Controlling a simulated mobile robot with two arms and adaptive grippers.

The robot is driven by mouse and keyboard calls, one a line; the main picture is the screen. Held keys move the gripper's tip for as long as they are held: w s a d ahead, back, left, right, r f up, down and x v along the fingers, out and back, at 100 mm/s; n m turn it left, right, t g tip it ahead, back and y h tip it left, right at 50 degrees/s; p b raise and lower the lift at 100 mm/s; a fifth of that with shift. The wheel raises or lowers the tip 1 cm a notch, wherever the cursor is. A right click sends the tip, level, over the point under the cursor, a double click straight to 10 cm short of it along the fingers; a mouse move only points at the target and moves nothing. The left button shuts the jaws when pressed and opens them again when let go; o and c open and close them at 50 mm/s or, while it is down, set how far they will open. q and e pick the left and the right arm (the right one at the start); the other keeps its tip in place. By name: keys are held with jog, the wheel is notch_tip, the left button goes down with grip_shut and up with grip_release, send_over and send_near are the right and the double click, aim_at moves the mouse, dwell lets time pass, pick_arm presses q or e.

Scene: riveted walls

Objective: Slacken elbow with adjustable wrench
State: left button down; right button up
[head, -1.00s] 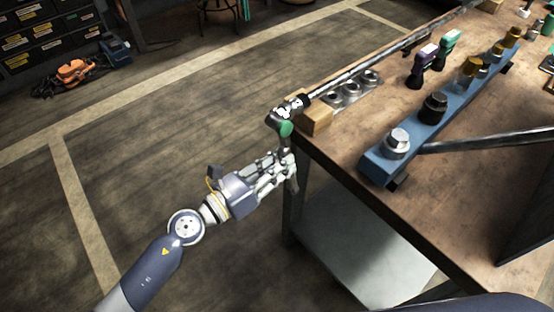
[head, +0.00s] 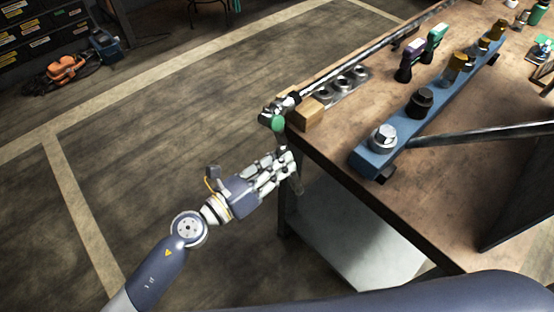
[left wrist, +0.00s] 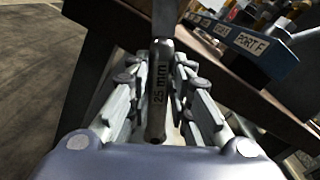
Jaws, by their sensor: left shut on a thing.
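A long steel pipe (head: 362,57) lies along the bench's left edge. Its near end carries a grey fitting, the elbow (head: 268,117), with a green part (head: 278,123) on it, at the bench corner. My left gripper (head: 290,166) is just below the elbow, outside the corner. In the left wrist view its fingers close around a steel wrench handle (left wrist: 159,85) marked "25 mm". The wrench's jaw is not clearly seen, and I cannot tell whether it sits on the elbow. My right gripper is not in view.
A blue rail (head: 398,135) with several fittings and a slanting bar (head: 480,132) occupies the bench (head: 450,205). A shelf (head: 360,235) is below. Open floor lies left.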

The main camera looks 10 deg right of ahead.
pick_arm(q)
jog(key=shift+s+d+r+n+p, duration=0.5)
jog(key=shift+s+n+p, duration=0.15)
jog(key=shift+n+p, duration=0.25)
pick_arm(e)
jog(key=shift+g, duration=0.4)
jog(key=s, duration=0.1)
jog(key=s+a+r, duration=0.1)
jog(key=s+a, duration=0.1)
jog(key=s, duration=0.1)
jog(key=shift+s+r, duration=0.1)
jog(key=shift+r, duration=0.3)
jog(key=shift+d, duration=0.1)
pick_arm(q)
jog(key=shift+s+d+r+n+p, duration=0.25)
jog(key=shift+s+r+n+p, duration=0.15)
jog(key=shift+n+p, duration=0.3)
jog(key=shift+s+d+r+n+p, duration=0.25)
jog(key=shift+r+n+p, duration=0.25)
jog(key=shift+p, duration=0.3)
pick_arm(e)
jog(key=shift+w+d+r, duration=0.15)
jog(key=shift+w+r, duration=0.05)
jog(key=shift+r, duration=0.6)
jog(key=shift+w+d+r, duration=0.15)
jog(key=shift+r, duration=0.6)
